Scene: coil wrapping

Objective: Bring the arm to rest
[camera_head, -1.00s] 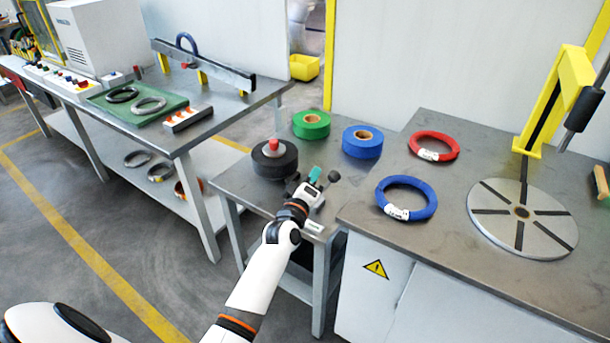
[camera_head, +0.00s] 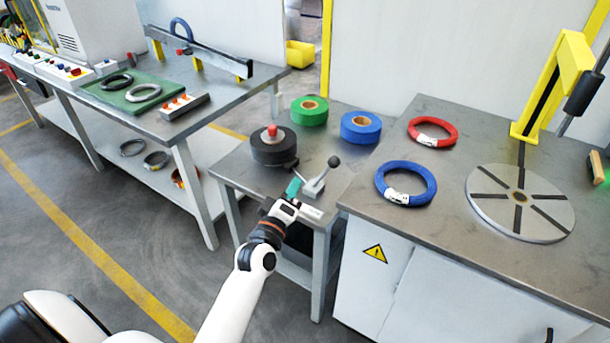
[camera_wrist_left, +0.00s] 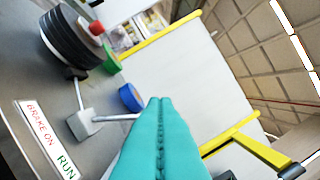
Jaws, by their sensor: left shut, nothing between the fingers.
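My left arm comes in from the lower left in the head view. My left gripper (camera_head: 292,188) has teal fingertips that are shut together with nothing between them. It is at the front of the small table, just left of a lever with a black knob (camera_head: 334,161). In the left wrist view, the teal fingers (camera_wrist_left: 160,135) meet along a seam, and the lever's grey base (camera_wrist_left: 84,124) is to their left. My right gripper is not in view.
The small table holds a black roll (camera_head: 273,150), a green roll (camera_head: 309,111) and a blue roll (camera_head: 360,129). Open floor is at left.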

